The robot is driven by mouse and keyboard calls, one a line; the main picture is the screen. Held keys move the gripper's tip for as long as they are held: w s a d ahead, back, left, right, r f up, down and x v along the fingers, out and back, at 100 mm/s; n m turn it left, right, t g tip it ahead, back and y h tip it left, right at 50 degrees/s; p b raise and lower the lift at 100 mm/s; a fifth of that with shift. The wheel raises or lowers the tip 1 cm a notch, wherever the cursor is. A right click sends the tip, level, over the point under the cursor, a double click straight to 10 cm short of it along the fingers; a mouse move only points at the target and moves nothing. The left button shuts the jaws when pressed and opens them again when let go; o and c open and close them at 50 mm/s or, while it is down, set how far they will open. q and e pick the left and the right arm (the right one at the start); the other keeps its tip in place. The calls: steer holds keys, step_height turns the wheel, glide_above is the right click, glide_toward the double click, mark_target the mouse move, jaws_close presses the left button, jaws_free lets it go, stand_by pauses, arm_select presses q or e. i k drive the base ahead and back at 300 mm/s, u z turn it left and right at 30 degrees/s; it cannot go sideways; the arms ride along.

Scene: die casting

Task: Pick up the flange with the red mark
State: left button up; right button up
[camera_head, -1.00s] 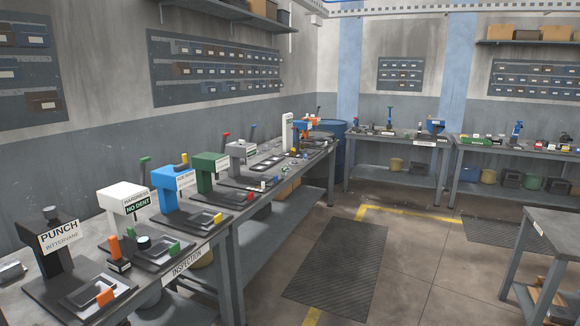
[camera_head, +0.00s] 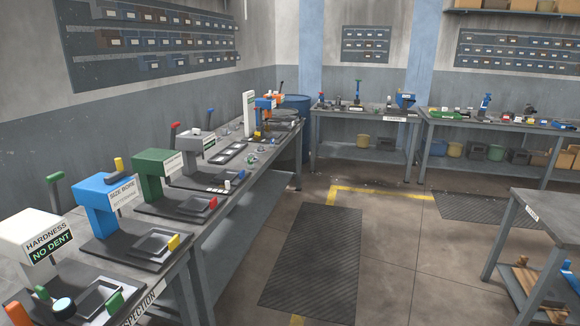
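I cannot make out a flange with a red mark in the head view. Several small grey metal parts (camera_head: 252,157) lie on the long left bench (camera_head: 262,172), past a flat tray with dark pockets (camera_head: 233,152). They are too small to tell whether any is a flange or bears a red mark. Neither of my grippers is in view.
Along the left bench stand a white hardness station (camera_head: 38,240), a blue one (camera_head: 100,205), a green one (camera_head: 155,175) and a grey one (camera_head: 197,150). A dark floor mat (camera_head: 312,260) lies in the open aisle. Another table (camera_head: 550,215) stands at right.

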mark_target(260, 150)
steer(key=z, duration=0.65)
steer(key=i, duration=1.6)
steer(key=z, duration=0.2)
steer(key=i, duration=2.6)
steer(key=u, duration=0.55)
